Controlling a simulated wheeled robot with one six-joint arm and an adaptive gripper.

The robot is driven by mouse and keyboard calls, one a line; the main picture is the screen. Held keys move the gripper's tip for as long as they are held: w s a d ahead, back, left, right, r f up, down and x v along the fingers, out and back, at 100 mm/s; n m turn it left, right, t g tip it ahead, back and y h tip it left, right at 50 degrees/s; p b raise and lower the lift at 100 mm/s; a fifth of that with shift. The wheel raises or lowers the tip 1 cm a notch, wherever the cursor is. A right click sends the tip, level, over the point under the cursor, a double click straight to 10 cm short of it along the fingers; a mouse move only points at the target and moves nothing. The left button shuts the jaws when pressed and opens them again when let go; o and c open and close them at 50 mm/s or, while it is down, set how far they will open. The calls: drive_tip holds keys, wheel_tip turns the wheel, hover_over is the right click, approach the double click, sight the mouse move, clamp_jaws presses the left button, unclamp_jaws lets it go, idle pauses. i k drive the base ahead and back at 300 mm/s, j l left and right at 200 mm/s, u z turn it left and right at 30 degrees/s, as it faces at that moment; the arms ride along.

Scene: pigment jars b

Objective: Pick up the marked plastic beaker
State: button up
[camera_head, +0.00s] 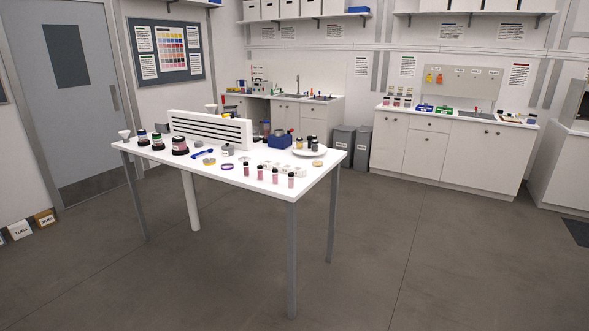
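I cannot make out the marked plastic beaker for certain; the vessels in view are small and no beaker markings are readable. Many small vessels stand on the white table (210,175). Dark-capped jars, one of them large with a pink label (180,146), stand at its left. A row of pink vials (268,175) stands near the front edge. A grey jar (228,150) sits mid-table. A white slatted panel (210,131) hides part of what stands behind it. My gripper is not in view.
Counters with a sink (293,97) and with trays (445,109) line the back wall. Grey bins (343,138) stand between them. The floor (420,240) right of the table is clear.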

sight(255, 131)
drive_tip(key=i+z, duration=0.45)
drive_tip(key=i, duration=1.4)
drive_tip(key=i+u, duration=0.1)
drive_tip(key=i, duration=0.35)
drive_tip(key=i+l+u, duration=0.15)
drive_tip(key=i, duration=0.35)
drive_tip(key=i+l+u, duration=0.1)
drive_tip(key=i, duration=0.35)
drive_tip(key=i+l+u, duration=0.1)
drive_tip(key=i, duration=0.35)
